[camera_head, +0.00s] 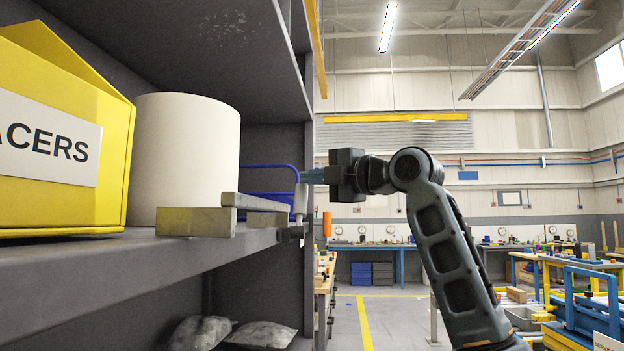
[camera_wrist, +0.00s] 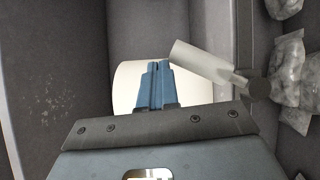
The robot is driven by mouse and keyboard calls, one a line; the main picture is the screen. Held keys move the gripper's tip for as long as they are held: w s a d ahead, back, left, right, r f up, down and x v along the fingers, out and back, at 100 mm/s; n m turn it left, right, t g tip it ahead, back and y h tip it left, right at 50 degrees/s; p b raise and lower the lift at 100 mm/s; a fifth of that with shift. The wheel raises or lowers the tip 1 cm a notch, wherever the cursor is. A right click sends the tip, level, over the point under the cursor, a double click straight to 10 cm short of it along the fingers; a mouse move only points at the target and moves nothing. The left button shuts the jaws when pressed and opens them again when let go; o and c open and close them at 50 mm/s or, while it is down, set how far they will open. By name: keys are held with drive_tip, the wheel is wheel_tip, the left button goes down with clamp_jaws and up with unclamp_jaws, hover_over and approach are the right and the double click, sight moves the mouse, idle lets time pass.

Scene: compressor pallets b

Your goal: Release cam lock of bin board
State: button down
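The cam lock shows as a pale grey cylindrical lever (camera_head: 300,200) standing upright at the far right end of the shelf edge. In the wrist view the lever (camera_wrist: 200,62) runs slantwise to a dark round pivot (camera_wrist: 258,90). My gripper (camera_head: 306,176) is beside the lever's upper end in the head view. Its blue fingers (camera_wrist: 155,80) lie together with nothing visible between them. The lever's free end is close to the right fingertip; I cannot tell if they touch. I cannot clearly make out which part is the bin board.
The shelf (camera_head: 120,265) carries a yellow bin (camera_head: 60,140), a white cylinder (camera_head: 185,150), grey metal bars (camera_head: 195,222) and a blue-rimmed thing (camera_head: 268,190) behind. Clear bags (camera_head: 262,334) lie on the lower shelf. The aisle right of the shelf is open near my arm.

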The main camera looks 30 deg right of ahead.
drive_tip(key=shift+w+d, duration=0.3)
drive_tip(key=shift+w, duration=0.15)
drive_tip(key=shift+d, duration=0.1)
idle(0.4)
